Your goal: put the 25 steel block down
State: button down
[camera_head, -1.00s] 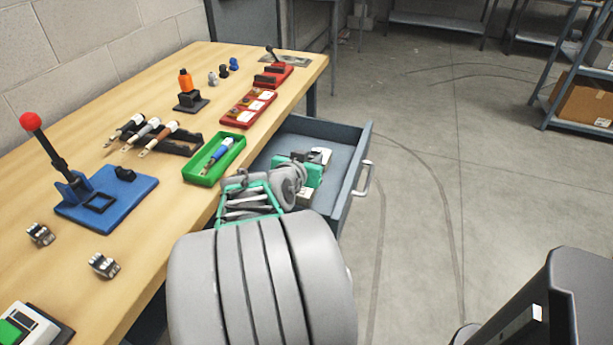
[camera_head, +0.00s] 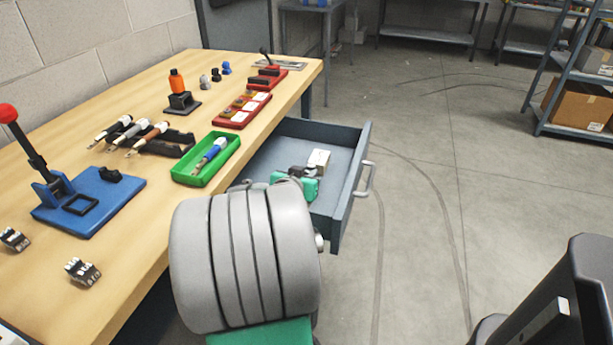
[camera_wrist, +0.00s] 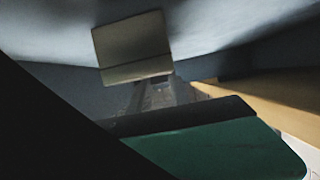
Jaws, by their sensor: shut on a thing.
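My gripper (camera_head: 299,176), with green and dark fingers, is low inside the open drawer (camera_head: 343,190). It is shut on the steel block, of which only a small grey part shows past the fingers in the wrist view (camera_wrist: 157,92). My arm and the fingers hide most of the block, and I cannot read its marking. I cannot tell whether it touches the drawer floor. A pale block (camera_head: 319,159) lies in the drawer just beyond the fingertips. It also shows in the wrist view (camera_wrist: 133,45), apart from the gripper.
The wooden bench (camera_head: 110,90) lies to the left above the drawer. A green tray (camera_head: 207,160) with a blue-handled tool stands near its edge, and a blue lever press (camera_head: 110,200) is nearer. The drawer floor is bare around and behind the pale block. Shelves stand far right.

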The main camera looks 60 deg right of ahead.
jog(key=shift+s+a+f+b, duration=0.15)
jog(key=shift+f+b, duration=0.2)
jog(key=shift+f, duration=0.4)
jog(key=c, duration=1.2)
grip_release()
jog(key=shift+a+f, duration=0.1)
jog(key=shift+f, duration=0.25)
jog(key=shift+r+p, duration=0.4)
jog(key=shift+p, duration=0.05)
jog(key=shift+r+p, duration=0.55)
jog(key=shift+p, duration=0.05)
jog(key=v, duration=0.4)
jog(key=p+v, duration=0.1)
jog(key=v, duration=0.6)
jog(key=shift+a+r, duration=0.2)
jog(key=shift+r, duration=0.2)
